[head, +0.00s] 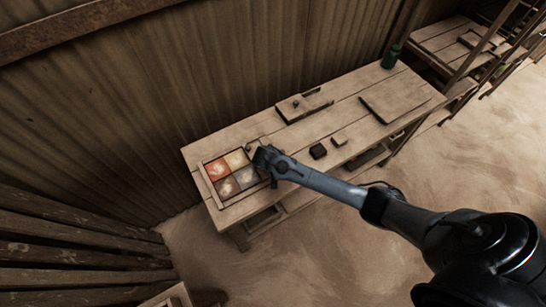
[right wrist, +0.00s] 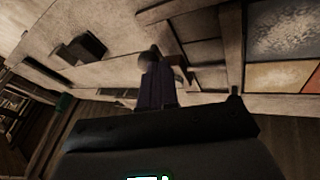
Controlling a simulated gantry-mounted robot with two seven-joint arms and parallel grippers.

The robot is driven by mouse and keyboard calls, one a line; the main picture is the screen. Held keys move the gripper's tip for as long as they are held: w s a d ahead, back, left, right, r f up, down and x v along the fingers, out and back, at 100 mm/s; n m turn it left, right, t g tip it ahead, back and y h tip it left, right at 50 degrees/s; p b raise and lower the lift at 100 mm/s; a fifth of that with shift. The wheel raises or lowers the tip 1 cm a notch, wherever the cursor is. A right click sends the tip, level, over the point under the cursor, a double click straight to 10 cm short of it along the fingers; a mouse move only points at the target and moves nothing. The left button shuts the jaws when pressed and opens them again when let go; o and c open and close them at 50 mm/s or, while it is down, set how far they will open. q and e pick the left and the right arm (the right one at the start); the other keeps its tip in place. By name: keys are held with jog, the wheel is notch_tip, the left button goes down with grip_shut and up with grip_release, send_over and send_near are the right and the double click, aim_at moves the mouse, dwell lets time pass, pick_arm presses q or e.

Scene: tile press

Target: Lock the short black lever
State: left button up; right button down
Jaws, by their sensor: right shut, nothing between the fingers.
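A wooden tile frame (head: 207,183) lies at the left end of the workbench, with orange, cream and grey tiles in it. Its edge also shows in the right wrist view (right wrist: 231,45). My right gripper (head: 264,158) is at the frame's right side, low over the bench. In the right wrist view its shut fingers (right wrist: 156,78) point at the bench just outside the frame, with nothing held. A small brown piece sits beside the fingertips. I cannot make out the short black lever for certain; the gripper covers that side of the frame. My left gripper is not in view.
A dark block (head: 318,152) and a small pale block (head: 339,140) lie to the right of the gripper. A wooden piece (head: 303,105) and a flat board (head: 394,97) lie farther back. A green jar (head: 391,56) stands at the far end. A corrugated wall runs behind the bench.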

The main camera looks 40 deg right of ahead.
jog(key=d+n+p, duration=0.1)
jog(key=s+d+n+t+p, duration=0.1)
jog(key=shift+d+r+n+y+p, duration=0.1)
jog(key=shift+r+n+y+p, duration=0.05)
jog(key=shift+n+y+p, duration=0.2)
jog(key=shift+s+d+n+t+p, duration=0.15)
jog(key=shift+d+n+t+p, duration=0.2)
jog(key=shift+n, duration=0.3)
jog(key=shift+d, duration=0.15)
jog(key=shift+f, duration=0.2)
jog(key=shift+a+r+p, duration=0.4)
jog(key=shift+r+p, duration=0.05)
jog(key=shift+p, duration=0.2)
jog(key=w+a+p+v, duration=0.1)
jog(key=a+v, duration=0.1)
jog(key=v, duration=1)
jog(key=shift+f, duration=0.3)
